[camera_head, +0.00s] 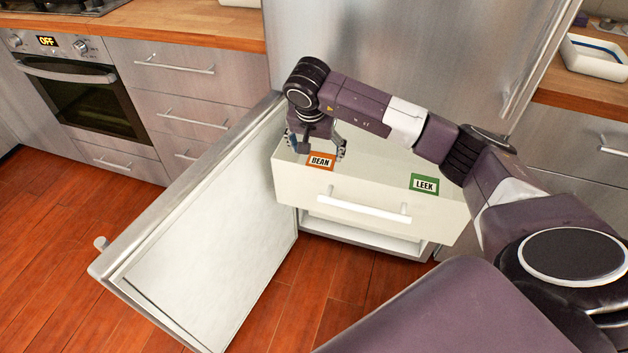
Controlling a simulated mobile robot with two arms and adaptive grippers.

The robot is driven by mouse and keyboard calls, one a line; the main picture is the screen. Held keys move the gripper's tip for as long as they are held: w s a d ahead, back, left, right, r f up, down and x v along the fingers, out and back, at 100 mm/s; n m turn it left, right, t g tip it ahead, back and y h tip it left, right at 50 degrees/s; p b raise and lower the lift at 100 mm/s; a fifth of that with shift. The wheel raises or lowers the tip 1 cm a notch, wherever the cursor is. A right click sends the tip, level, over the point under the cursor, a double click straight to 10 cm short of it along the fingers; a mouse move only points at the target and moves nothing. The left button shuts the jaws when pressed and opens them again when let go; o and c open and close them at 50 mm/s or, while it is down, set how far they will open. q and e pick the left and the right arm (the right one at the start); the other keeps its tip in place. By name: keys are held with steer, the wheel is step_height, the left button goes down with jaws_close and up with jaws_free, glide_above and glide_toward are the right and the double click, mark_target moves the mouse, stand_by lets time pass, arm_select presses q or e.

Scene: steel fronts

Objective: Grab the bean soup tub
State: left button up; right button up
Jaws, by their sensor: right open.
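The bean soup tub (320,161) shows an orange "BEAN" label near the left end of a pulled-out white freezer drawer (350,203). Most of the tub is hidden by the drawer and my gripper. A second tub with a green "LEEK" label (424,184) is at the drawer's right side. My right gripper (320,152) points down at the bean tub, its open fingers on either side of the label. I cannot tell whether the fingers touch the tub. My left gripper is not in view.
The freezer door (205,240) stands wide open on the left. The drawer's white handle (358,209) faces me. An oven (80,95) and steel drawers line the back left. A white tray (597,56) sits on the right counter. Wooden floor is clear at the lower left.

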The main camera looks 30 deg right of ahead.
mark_target(320, 162)
steer(key=shift+w+d+f+h+b, duration=0.15)
steer(key=shift+w+d+f+b, duration=0.1)
steer(key=shift+f+b, duration=0.25)
steer(key=shift+w+d+f+h+b, duration=0.15)
steer(key=shift+w+f+b, duration=0.15)
steer(key=shift+f, duration=0.25)
steer(key=shift+w+d+f, duration=0.1)
steer(key=shift+d+f, duration=0.05)
steer(key=shift+f, duration=0.05)
steer(key=b+x, duration=0.1)
steer(key=x, duration=0.5)
steer(key=shift+d+f, duration=0.15)
steer(key=shift+d, duration=0.05)
steer(key=shift+w+d+f, duration=0.15)
steer(key=shift+f, duration=0.2)
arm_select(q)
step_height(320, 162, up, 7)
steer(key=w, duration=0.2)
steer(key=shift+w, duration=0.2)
arm_select(e)
steer(key=shift+r, duration=0.1)
steer(key=c, duration=1.6)
